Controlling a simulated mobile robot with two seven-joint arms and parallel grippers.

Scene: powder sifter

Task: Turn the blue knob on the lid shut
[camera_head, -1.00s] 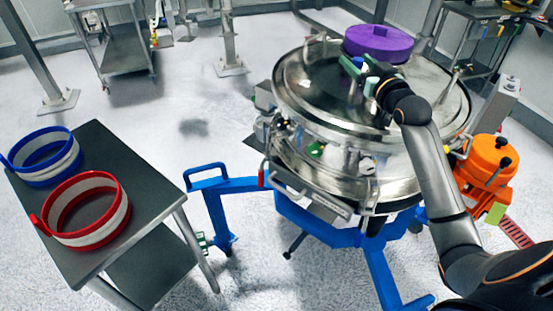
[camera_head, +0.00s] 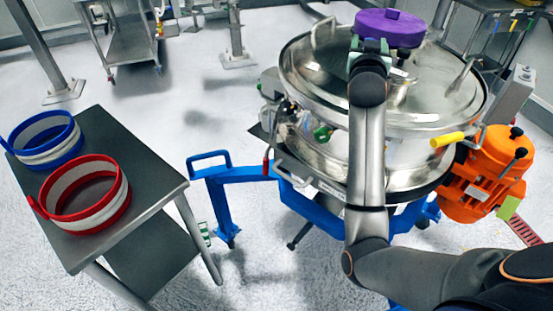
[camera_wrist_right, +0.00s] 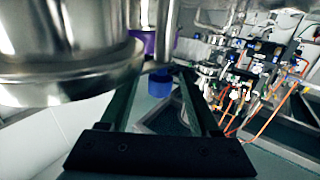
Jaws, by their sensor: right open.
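The blue knob (camera_wrist_right: 160,83) shows in the right wrist view, between the two fingers of my open right gripper (camera_wrist_right: 159,96). I cannot tell whether the fingers touch it. In the head view my right gripper (camera_head: 369,47) is over the far part of the round steel lid (camera_head: 318,68), just in front of the purple cap (camera_head: 390,26). The knob is hidden behind the gripper and wrist there. My left gripper is not in view.
The sifter has an orange motor (camera_head: 478,185) on its right and a blue frame (camera_head: 240,182) beneath. A yellow handle (camera_head: 447,140) sticks out near the lid's right edge. A side table (camera_head: 150,190) at the left holds a blue ring (camera_head: 45,150) and a red ring (camera_head: 85,210).

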